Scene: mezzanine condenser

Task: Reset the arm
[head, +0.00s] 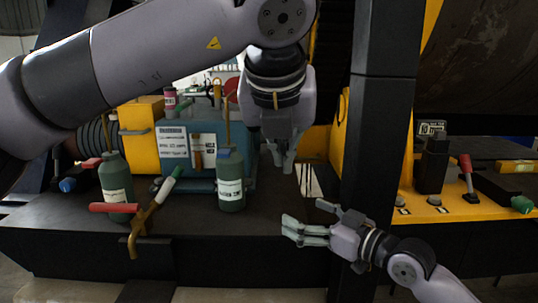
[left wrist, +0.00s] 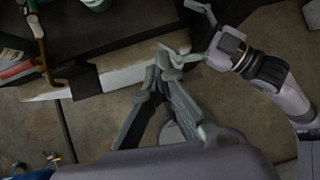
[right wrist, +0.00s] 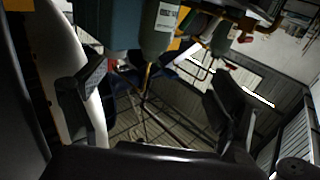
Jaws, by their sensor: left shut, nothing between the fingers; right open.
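My left arm crosses the upper left of the head view. My left gripper (head: 284,160) hangs down at the middle, its fingers together and empty, beside the blue box. It also shows shut in the left wrist view (left wrist: 165,65). My right gripper (head: 300,230) is lower, in front of the dark bench edge, pointing left. Its fingers are apart in the right wrist view (right wrist: 155,100), with nothing held between them. The right gripper also appears at the upper right of the left wrist view (left wrist: 205,35).
Green bottles, one on the left (head: 115,188) and one near the middle (head: 231,185), stand on the dark bench (head: 60,225). A brass valve with red and green handles (head: 145,215) is at the front edge. A black post (head: 375,130) rises right of my left gripper.

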